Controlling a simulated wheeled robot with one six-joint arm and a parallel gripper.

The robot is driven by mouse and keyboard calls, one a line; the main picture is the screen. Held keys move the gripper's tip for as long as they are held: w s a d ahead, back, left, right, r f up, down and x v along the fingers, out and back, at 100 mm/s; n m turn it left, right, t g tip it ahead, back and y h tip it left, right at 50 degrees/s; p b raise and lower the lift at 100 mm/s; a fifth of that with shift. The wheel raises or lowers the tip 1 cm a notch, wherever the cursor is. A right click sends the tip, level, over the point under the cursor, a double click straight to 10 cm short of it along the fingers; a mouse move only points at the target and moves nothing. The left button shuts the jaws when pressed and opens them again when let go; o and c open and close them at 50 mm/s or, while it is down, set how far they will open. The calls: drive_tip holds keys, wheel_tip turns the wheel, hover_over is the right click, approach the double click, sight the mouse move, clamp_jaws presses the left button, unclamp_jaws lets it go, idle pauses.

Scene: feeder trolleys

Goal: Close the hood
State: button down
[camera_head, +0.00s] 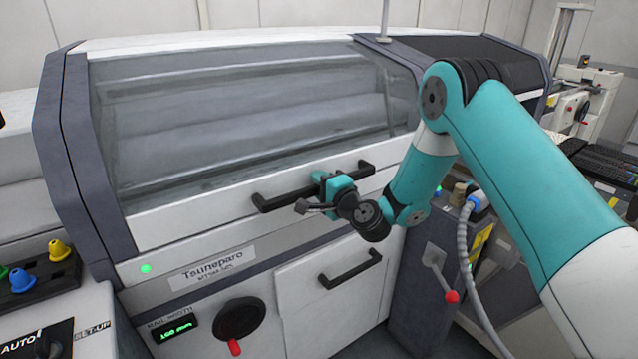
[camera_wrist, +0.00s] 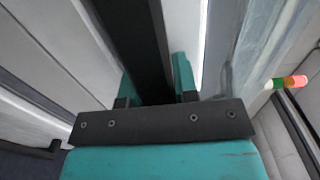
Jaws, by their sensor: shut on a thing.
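The hood (camera_head: 250,105) is a large see-through panel with a white lower edge on the machine. It lies down over the machine front, with its lower edge close to the white front panel; I cannot tell if a small gap is left. A black bar handle (camera_head: 285,194) runs along its lower edge. My gripper (camera_head: 326,187) is at the middle of this handle, with its fingers around the bar. In the wrist view the dark handle bar (camera_wrist: 135,45) passes between the two teal fingers of my gripper (camera_wrist: 155,92). The fingertips are partly hidden by the bar.
Below are a lower door with a black handle (camera_head: 350,268), a black knob with a red grip (camera_head: 239,318) and a red-tipped lever (camera_head: 451,296). A control panel with coloured buttons (camera_head: 40,270) is at the left. A signal lamp (camera_wrist: 290,82) shows in the wrist view.

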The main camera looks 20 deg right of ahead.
drive_tip(key=s+d+r+g+p, duration=0.1)
drive_tip(key=s+r+p, duration=0.2)
drive_tip(key=r+p, duration=0.4)
drive_tip(key=shift+s+g+h+p, duration=0.3)
drive_tip(key=shift+p, duration=0.15)
drive_tip(key=shift+d, duration=0.1)
drive_tip(key=c, duration=0.9)
unclamp_jaws()
